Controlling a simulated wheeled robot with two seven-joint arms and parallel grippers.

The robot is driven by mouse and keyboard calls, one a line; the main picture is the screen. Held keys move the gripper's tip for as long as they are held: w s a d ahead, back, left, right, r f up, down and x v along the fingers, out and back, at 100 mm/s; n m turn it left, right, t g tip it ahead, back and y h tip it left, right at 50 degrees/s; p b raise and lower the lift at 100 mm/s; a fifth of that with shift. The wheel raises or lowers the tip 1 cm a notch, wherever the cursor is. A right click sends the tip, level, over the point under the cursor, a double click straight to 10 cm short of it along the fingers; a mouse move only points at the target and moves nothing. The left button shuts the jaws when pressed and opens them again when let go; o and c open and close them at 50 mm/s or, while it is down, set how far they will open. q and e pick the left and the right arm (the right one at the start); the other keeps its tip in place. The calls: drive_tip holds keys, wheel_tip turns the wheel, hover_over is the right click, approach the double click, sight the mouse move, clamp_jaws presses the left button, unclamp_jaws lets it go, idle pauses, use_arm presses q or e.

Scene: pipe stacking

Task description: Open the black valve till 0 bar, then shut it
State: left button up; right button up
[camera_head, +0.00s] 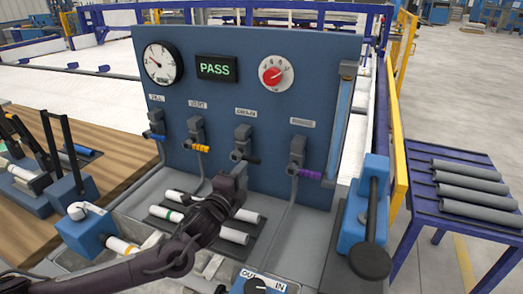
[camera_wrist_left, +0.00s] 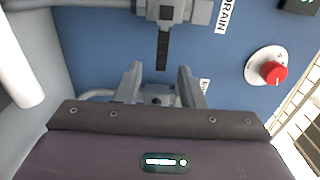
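The black valve (camera_head: 243,140), labelled DRAIN, is third from the left on the blue panel (camera_head: 330,50). Its black handle (camera_head: 251,159) points to the right in the head view. My left gripper (camera_head: 238,170) is just below and in front of it. In the left wrist view the two fingers (camera_wrist_left: 159,80) are apart and empty, and the black handle (camera_wrist_left: 163,48) lies ahead of the gap, apparently not gripped. The round gauge (camera_head: 160,63) is at the panel's upper left; its reading is too small to tell. The display (camera_head: 217,68) reads PASS. My right gripper is not in view.
Blue-handled (camera_head: 155,128), yellow-handled (camera_head: 198,135) and purple-handled (camera_head: 298,155) valves flank the black one. A red knob (camera_head: 276,75) sits above. White pipes (camera_head: 235,235) lie below my left arm. A blue clamp with a black lever (camera_head: 372,215) stands at right.

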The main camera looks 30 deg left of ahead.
sight(252, 162)
use_arm(q)
drive_tip(key=shift+w+r+p, duration=0.15)
drive_tip(key=shift+w, duration=0.4)
drive_tip(key=shift+w+r+p, duration=0.15)
drive_tip(key=shift+w, duration=0.4)
drive_tip(key=w, duration=0.4)
drive_tip(key=shift+w+a+f+p, duration=0.2)
drive_tip(key=shift+w+p, duration=0.1)
drive_tip(key=shift+w, duration=0.3)
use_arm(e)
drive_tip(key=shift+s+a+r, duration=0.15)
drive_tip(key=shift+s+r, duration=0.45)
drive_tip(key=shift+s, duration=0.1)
use_arm(q)
clamp_jaws()
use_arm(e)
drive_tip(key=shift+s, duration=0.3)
